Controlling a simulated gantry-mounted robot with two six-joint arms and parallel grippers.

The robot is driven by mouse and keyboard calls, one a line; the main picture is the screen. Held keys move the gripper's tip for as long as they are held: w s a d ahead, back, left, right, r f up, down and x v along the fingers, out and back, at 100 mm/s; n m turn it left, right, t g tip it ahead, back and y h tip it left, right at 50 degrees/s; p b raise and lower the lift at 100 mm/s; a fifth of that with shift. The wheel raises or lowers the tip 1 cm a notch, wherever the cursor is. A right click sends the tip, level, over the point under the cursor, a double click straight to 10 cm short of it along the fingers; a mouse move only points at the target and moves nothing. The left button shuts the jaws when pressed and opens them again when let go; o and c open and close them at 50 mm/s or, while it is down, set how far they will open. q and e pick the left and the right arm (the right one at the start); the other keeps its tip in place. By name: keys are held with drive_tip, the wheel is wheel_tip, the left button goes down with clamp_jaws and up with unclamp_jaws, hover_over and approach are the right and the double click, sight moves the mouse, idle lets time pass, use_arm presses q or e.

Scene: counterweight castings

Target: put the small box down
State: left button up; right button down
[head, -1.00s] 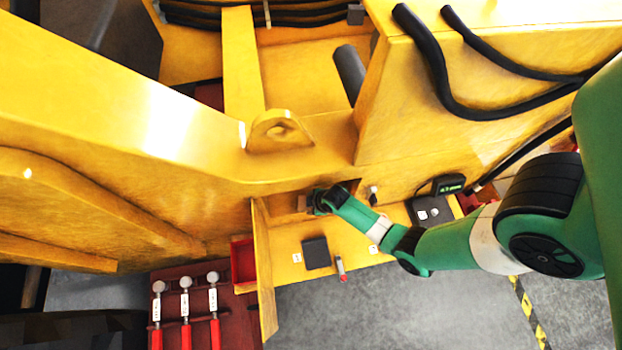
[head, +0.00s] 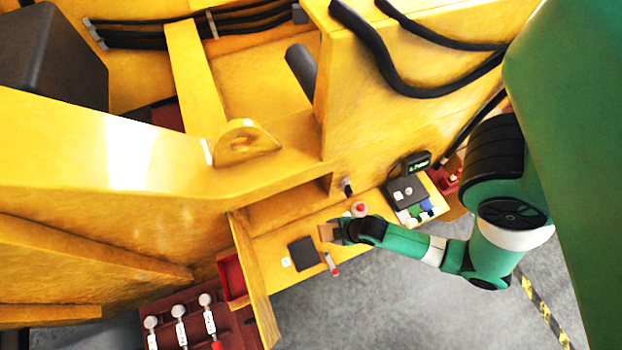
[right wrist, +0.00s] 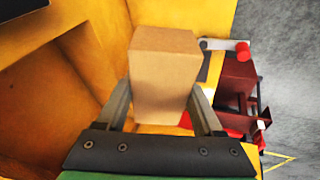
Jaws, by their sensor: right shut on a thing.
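The small box (right wrist: 163,75) is a plain brown cardboard box. In the right wrist view it sits between the two fingers of my right gripper (right wrist: 165,108), which is shut on it. In the head view the box (head: 327,232) shows at the tip of my right gripper (head: 338,232), over the yellow shelf (head: 284,244), right of a dark square pad. I cannot tell whether the box touches the shelf. My left gripper is not in view.
A dark square pad (head: 304,253) and a red-handled tool (head: 331,264) lie on the shelf close to the box. An open recess (head: 290,203) is behind. A grey device (head: 406,191) stands to the right. An upright yellow panel (head: 254,280) bounds the shelf at left.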

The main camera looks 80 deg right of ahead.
drive_tip(key=shift+s+a+r, duration=0.1)
idle(0.7)
drive_tip(key=w+d+p, duration=0.1)
drive_tip(key=w+d, duration=0.2)
drive_tip(key=w, duration=0.4)
drive_tip(key=w+d, duration=0.4)
drive_tip(key=w, duration=0.3)
drive_tip(key=shift+w+d+p, duration=0.3)
drive_tip(key=shift+w+p, duration=0.05)
